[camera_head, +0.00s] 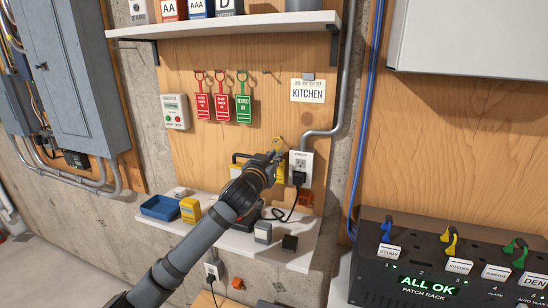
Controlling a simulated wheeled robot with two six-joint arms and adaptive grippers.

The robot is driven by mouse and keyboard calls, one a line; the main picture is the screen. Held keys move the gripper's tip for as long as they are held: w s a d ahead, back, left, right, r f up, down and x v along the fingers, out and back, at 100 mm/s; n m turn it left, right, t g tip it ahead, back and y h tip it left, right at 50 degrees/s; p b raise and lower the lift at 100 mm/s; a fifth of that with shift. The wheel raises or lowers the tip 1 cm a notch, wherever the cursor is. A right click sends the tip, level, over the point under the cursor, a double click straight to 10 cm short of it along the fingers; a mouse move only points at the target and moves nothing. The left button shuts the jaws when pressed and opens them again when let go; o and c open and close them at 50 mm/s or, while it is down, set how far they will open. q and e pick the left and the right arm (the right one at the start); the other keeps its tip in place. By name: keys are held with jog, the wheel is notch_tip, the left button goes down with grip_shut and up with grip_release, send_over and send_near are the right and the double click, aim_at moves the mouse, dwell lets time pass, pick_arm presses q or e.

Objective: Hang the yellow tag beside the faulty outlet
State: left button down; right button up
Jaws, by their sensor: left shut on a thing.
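The yellow tag (281,173) shows partly behind my left gripper (279,156), its yellow loop (279,143) just above the fingers. My left gripper is shut on the tag, close to the left side of the white outlet (306,158) on the plywood board. A black plug (299,178) sits in the outlet and its cord hangs down to the shelf. Whether the loop touches a hook is hidden by the gripper. My right gripper is not in view.
Two red tags (202,106) and a green tag (243,109) hang on the board, with a bare hook (270,73) beside them. A KITCHEN sign (308,91) hangs above the outlet. The lower shelf (210,229) holds a blue tray (160,207). A patch rack (430,265) stands at right.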

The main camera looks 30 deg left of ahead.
pick_arm(q)
jog(key=c, duration=1.4)
grip_release()
notch_tip(320, 180, up, 10)
jog(key=shift+f, duration=0.1)
